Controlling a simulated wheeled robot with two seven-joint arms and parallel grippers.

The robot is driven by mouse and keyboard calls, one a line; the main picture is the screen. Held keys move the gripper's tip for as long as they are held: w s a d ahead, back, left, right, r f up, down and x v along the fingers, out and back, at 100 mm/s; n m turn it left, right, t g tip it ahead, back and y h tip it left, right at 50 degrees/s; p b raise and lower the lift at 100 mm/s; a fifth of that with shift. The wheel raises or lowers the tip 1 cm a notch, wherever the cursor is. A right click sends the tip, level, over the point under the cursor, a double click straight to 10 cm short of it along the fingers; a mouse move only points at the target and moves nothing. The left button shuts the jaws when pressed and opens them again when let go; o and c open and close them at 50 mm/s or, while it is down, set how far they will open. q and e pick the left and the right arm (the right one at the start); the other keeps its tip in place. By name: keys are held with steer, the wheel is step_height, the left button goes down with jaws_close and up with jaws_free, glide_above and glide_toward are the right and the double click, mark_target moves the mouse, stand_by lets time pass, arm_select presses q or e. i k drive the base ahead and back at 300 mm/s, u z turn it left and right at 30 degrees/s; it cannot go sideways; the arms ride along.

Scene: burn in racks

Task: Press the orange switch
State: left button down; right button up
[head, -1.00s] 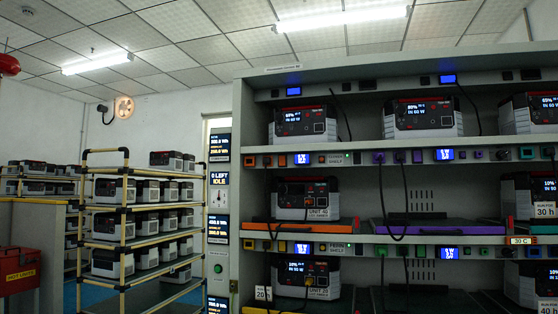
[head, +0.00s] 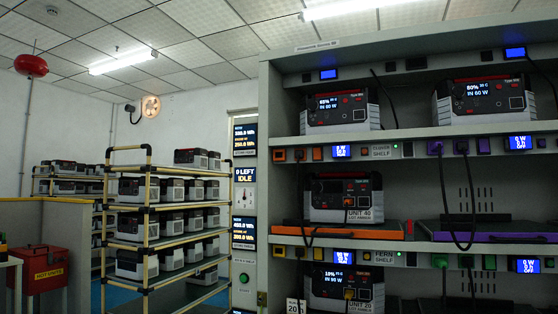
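On the strip under the upper shelf of the grey rack (head: 272,80), a small orange piece (head: 317,154) sits just left of a blue-lit meter (head: 341,151). It looks like a switch, but is too small to read its position. Another orange square (head: 280,155), like a socket, sits at the strip's left end, with a dark plug (head: 299,154) between them. Below, an orange mat (head: 350,231) lies under a power station (head: 345,196). Neither of my grippers is in view.
A yellow-framed cart (head: 148,210) full of power stations stands left of the rack. A red box (head: 45,272) is at far left. Hanging cables (head: 471,195) cross the rack's front. A status panel (head: 244,180) runs up the rack's left side.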

mark_target(316, 151)
steer(key=z, duration=0.3)
steer(key=i, duration=0.7)
steer(key=z, duration=0.5)
